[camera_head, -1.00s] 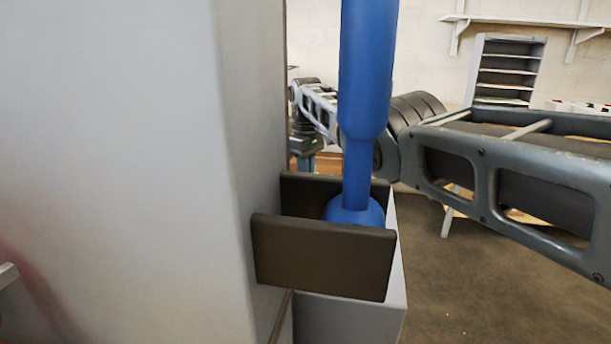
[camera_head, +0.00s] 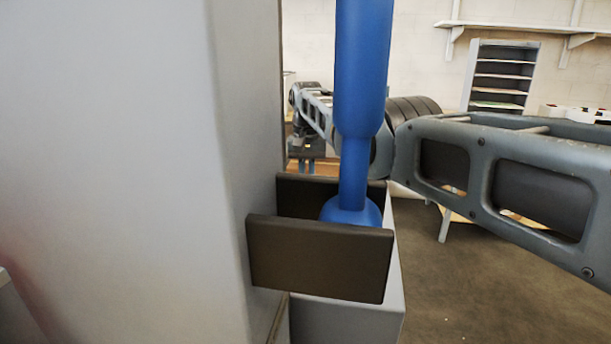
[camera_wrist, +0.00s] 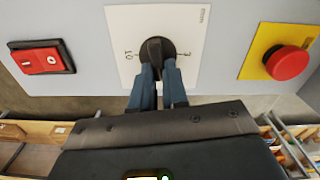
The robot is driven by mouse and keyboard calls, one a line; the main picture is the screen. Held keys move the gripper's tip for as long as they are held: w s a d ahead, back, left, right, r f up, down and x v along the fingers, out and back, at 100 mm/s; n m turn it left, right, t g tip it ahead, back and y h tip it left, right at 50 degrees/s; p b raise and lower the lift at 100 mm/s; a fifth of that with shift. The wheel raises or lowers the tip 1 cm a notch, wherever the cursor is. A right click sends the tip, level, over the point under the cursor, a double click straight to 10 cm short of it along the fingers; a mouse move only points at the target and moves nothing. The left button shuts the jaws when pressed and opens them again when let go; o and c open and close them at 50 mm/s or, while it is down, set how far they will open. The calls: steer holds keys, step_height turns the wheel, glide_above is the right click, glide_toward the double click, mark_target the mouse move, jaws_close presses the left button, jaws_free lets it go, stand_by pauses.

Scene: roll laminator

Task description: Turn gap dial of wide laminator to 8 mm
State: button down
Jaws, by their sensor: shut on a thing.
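The gap dial (camera_wrist: 157,46) is a round black knob with a raised grip bar, on a white scale plate (camera_wrist: 122,22) in the wrist view. Small markings lie at its left, its right and the plate's upper right corner; I cannot read the dial's setting. My gripper (camera_wrist: 157,70) is shut on the dial's grip bar, its two blue-grey fingers coming from below. The fingers cover the lower part of the dial. In the head view a large pale grey housing fills the left side and the dial does not show.
A red rocker switch (camera_wrist: 42,57) is left of the dial, and a red mushroom button (camera_wrist: 286,63) on yellow is right. In the head view a blue stepped roller (camera_head: 360,80) stands in a dark bracket (camera_head: 320,262) beside the housing (camera_head: 120,150). A shelf unit (camera_head: 503,75) stands behind.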

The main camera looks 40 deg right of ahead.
steer(key=m, duration=0.1)
steer(key=m+p, duration=0.1)
steer(key=m, duration=0.1)
steer(key=shift+s+d+r+m, duration=0.1)
steer(key=shift+s+m, duration=0.05)
steer(key=shift+m, duration=0.15)
steer(key=shift+s+d+m+p, duration=0.15)
steer(key=shift+m+p, duration=0.35)
steer(key=shift+m, duration=1.5)
steer(key=shift+s, duration=0.1)
steer(key=c, duration=1.1)
jaws_free()
steer(key=shift+c, duration=0.2)
step_height(320, 180, up, 8)
steer(key=b, duration=0.1)
steer(key=shift+f, duration=0.2)
